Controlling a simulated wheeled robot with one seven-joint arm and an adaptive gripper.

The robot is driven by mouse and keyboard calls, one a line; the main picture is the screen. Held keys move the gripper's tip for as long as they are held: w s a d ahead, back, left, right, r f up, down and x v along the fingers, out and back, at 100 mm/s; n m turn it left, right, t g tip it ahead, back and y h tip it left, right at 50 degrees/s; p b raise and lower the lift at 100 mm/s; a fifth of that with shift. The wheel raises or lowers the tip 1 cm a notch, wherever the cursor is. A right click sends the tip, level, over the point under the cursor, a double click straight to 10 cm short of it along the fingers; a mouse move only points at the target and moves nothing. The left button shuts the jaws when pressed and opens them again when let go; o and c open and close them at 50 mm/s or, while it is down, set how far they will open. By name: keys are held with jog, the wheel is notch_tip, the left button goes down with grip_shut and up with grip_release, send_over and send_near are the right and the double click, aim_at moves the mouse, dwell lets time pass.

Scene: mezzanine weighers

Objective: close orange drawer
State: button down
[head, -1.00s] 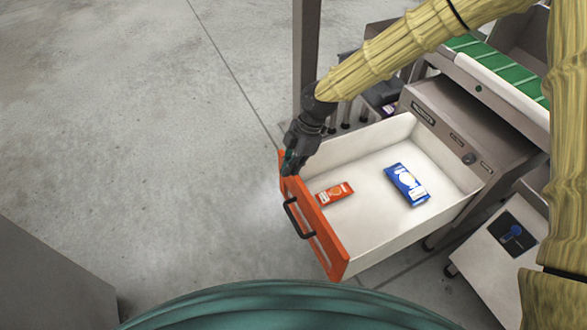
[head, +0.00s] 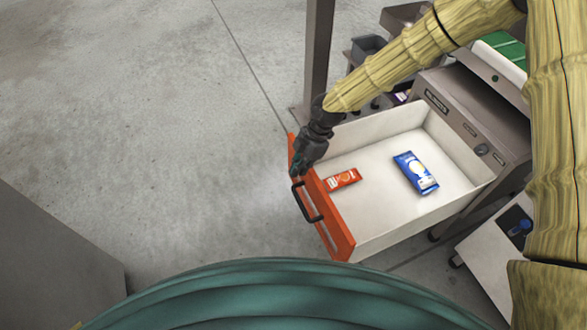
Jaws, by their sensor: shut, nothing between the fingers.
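The orange drawer front (head: 318,200) has a black bar handle (head: 307,202) on its outer face. The drawer is pulled far out of a grey metal cabinet, and its white box (head: 385,222) is open to view. My gripper (head: 297,170) is shut and empty at the far end of the orange front, near its top edge. I cannot tell whether it touches the front. An orange packet (head: 343,180) lies in the drawer close to the front panel, and a blue packet (head: 416,173) lies farther in.
The grey cabinet (head: 470,125) stands behind the drawer, with a green-topped conveyor (head: 500,48) above it. A metal post (head: 318,60) rises beyond the drawer. A white unit (head: 490,255) stands at right.

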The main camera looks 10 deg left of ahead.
jog(key=shift+w+d, duration=0.15)
jog(key=shift+d, duration=0.2)
